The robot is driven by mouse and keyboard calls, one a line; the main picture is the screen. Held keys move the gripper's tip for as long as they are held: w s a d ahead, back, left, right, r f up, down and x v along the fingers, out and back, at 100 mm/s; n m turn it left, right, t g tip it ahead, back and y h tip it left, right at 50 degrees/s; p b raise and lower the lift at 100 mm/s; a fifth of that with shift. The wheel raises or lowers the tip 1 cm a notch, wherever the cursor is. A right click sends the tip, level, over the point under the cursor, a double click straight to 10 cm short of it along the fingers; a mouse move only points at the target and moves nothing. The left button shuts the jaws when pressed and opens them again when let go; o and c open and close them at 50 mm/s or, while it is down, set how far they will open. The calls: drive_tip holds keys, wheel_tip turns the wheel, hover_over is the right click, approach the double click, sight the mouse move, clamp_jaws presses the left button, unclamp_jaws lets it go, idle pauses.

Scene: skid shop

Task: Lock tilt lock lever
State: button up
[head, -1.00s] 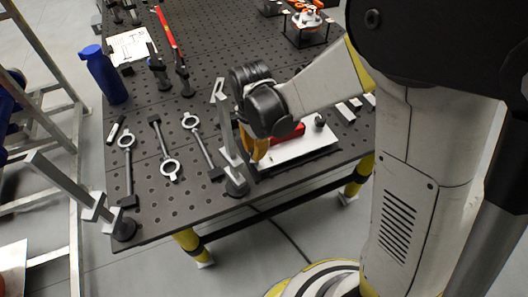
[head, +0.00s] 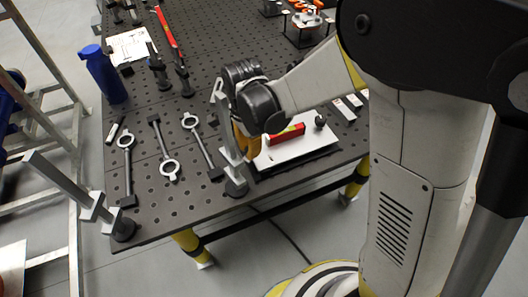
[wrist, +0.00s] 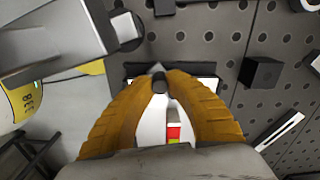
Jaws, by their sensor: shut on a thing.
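A white plate (head: 295,150) lies near the front edge of the dark perforated table, with a red and yellow block (head: 286,134) on it. My gripper's yellow fingers (head: 246,145) are at the plate's left end, close beside a grey upright clamp (head: 224,130). In the wrist view my gripper (wrist: 160,80) is shut, its fingertips on either side of a small dark knob (wrist: 160,86), which looks like the tip of the tilt lock lever. The rest of the lever is hidden by the fingers. The red block (wrist: 173,132) shows between the fingers.
Several dark wrenches or clamps (head: 127,155) lie on the table left of my gripper. A blue bottle (head: 105,75) stands at the table's left edge. A grey metal frame (head: 70,150) stands left of the table. Small blocks (head: 345,108) lie right of the plate.

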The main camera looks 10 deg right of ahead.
drive_tip(key=shift+w+a, duration=0.3)
drive_tip(key=shift+w, duration=0.1)
idle(0.3)
drive_tip(key=shift+w+a, duration=0.2)
drive_tip(key=shift+w, duration=0.05)
drive_tip(key=o, duration=1.1)
drive_tip(key=shift+r, duration=0.1)
wheel_tip(320, 180, up, 7)
drive_tip(key=p, duration=0.4)
